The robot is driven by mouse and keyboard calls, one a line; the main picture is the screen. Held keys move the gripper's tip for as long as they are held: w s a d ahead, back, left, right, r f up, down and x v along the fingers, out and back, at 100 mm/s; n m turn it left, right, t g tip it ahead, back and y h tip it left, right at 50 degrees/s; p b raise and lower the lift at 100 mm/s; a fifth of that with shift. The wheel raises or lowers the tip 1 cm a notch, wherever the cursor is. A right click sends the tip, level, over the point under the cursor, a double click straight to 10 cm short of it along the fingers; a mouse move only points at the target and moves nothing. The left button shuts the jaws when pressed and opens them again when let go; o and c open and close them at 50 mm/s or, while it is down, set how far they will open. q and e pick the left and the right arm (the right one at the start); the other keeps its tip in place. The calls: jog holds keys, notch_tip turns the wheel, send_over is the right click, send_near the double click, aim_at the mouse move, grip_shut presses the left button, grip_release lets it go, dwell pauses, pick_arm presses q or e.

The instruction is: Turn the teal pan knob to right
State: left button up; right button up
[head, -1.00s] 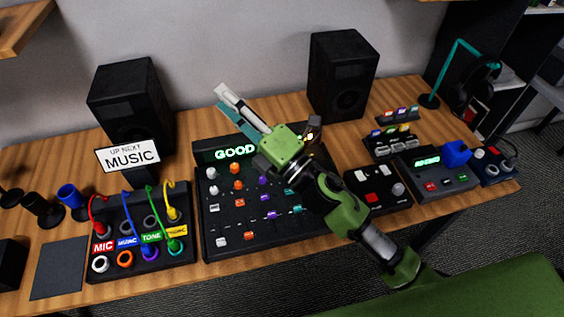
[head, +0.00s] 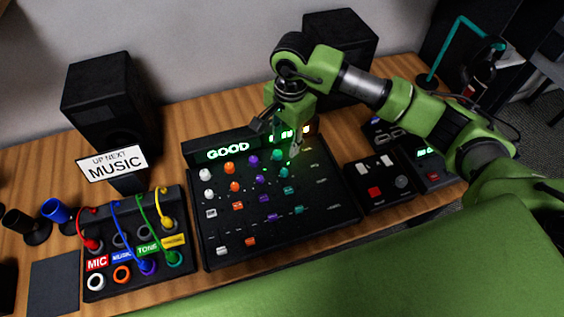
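The black mixer panel (head: 330,203) lies mid-table with columns of white, orange, purple and teal controls. The teal column has an upper knob (head: 277,155) and a lower knob (head: 283,170); I cannot read which is labelled pan. My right gripper (head: 277,139) points down over the top of the teal column, its fingers spread and empty. One finger is left of the upper teal knob and the other to its right. I cannot tell whether either touches the panel. My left gripper is out of view.
A lit "GOOD" display (head: 228,151) edges the panel's back. A patch box (head: 132,276) with coloured cables stands left, a small black button box (head: 378,200) right. Two speakers stand behind, the left one (head: 108,108) clear of my arm. A "MUSIC" sign (head: 112,164) stands near it.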

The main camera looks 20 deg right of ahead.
aim_at(284, 171)
notch_tip(284, 171, down, 12)
jog(key=p, duration=0.3)
jog(key=shift+w+f, duration=0.1)
jog(key=shift+f, duration=0.1)
jog(key=shift+w+f, duration=0.1)
jog(key=shift+f, duration=0.55)
grip_shut()
